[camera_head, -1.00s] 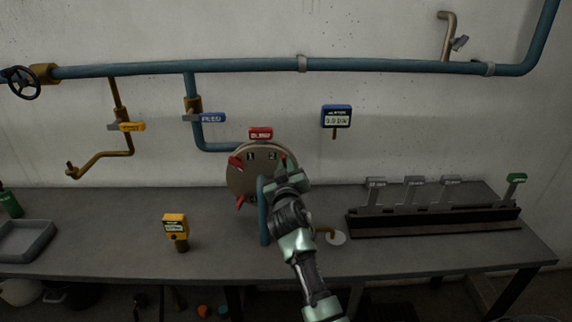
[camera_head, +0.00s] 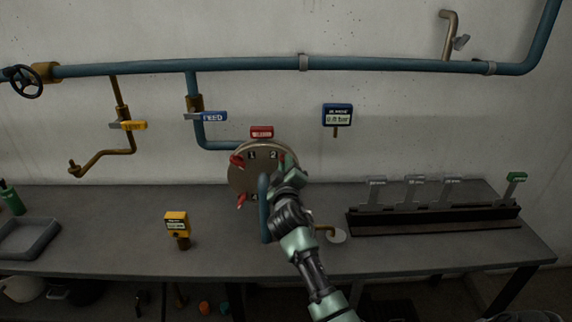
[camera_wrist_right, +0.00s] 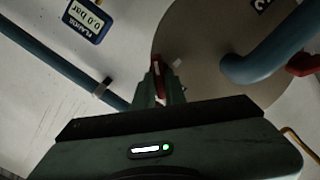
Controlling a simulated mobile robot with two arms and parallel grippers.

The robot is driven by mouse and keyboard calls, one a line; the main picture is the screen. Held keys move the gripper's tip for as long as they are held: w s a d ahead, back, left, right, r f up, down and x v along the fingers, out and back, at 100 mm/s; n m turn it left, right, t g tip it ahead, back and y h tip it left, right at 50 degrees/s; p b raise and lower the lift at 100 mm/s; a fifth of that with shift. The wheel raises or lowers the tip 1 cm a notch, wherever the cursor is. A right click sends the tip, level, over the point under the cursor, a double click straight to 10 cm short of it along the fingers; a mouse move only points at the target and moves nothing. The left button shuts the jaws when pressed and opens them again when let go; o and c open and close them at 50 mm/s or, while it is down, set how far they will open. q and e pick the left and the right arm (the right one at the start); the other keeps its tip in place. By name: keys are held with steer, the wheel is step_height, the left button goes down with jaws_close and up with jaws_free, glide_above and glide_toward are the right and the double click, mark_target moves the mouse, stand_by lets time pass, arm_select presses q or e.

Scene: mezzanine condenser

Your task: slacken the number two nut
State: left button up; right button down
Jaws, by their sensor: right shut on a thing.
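The round condenser cover (camera_head: 240,177) stands on the bench against the wall, with numbers 1 and 2 near its top and red wing nuts around its rim. My right gripper (camera_head: 283,164) is at the cover's upper right, beside the number 2. In the right wrist view my right gripper (camera_wrist_right: 160,88) is shut on a red nut (camera_wrist_right: 158,66) at the cover's edge. In the head view that nut is mostly hidden by the gripper. Other red nuts show at the upper left (camera_head: 237,160) and lower left (camera_head: 242,200). My left gripper is not in view.
A blue gauge (camera_head: 337,116) on the wall reads 0.0 bar. A blue pipe (camera_head: 265,210) rises in front of the cover. A yellow meter (camera_head: 177,226), a grey tray (camera_head: 28,238) and a rack of levers (camera_head: 435,222) stand on the bench.

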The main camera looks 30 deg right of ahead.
steer(key=shift+f, duration=0.2)
steer(key=c, duration=1.5)
jaws_free()
steer(key=shift+r, duration=0.1)
steer(key=shift+o, duration=0.2)
steer(key=b+v, duration=0.1)
steer(key=v, duration=0.7)
steer(key=shift+b, duration=0.35)
